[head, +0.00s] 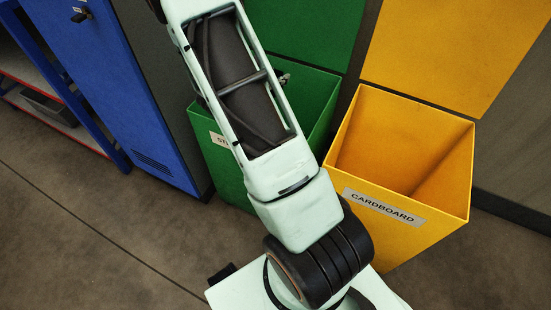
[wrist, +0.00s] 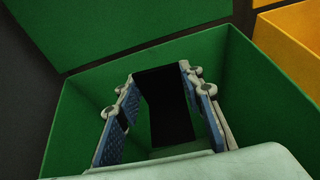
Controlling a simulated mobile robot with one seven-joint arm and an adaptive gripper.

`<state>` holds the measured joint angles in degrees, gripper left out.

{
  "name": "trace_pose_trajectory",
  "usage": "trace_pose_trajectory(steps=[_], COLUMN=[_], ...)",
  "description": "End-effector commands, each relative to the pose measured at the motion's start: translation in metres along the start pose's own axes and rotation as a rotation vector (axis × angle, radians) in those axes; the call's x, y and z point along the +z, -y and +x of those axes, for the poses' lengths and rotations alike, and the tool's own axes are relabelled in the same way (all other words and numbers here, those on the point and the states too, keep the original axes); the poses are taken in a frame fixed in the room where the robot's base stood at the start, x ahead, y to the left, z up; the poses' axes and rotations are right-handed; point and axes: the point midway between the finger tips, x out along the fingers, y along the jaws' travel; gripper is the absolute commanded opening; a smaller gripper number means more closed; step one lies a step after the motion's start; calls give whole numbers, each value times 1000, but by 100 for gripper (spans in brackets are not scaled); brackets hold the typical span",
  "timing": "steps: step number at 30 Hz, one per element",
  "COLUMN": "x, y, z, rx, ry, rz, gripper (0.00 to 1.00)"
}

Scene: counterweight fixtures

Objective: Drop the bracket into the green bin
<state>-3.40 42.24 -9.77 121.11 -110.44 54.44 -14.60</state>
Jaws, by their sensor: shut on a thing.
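The green bin (head: 310,97) stands open behind my arm, partly hidden by it in the head view. In the wrist view the walls of the green bin (wrist: 262,95) surround the view of my gripper (wrist: 158,74). My gripper's two blue-padded fingers are shut on a dark, flat piece, which I take as the bracket (wrist: 165,105). It hangs between the fingers, over or within the bin's opening; the exact depth cannot be told. The bracket does not show in the head view, where my arm covers most of my gripper.
A yellow bin (head: 455,190) labelled CARDBOARD stands open just right of the green bin. The green bin's raised lid (head: 310,30) stands behind it. A blue cabinet (head: 115,90) and a shelf rack (head: 40,105) are at the left. The floor at front left is clear.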

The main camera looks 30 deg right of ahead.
Motion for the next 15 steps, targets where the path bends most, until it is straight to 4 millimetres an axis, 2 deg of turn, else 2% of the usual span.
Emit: trace_pose_trajectory(steps=[5, 6, 11, 15], x=[1, 1, 1, 1], y=[0, 0, 0, 0], z=[0, 0, 0, 0], rx=[0, 0, 0, 0], ry=[2, 2, 1, 0], rz=[1, 1, 0, 0], gripper=[4, 37, 55, 55])
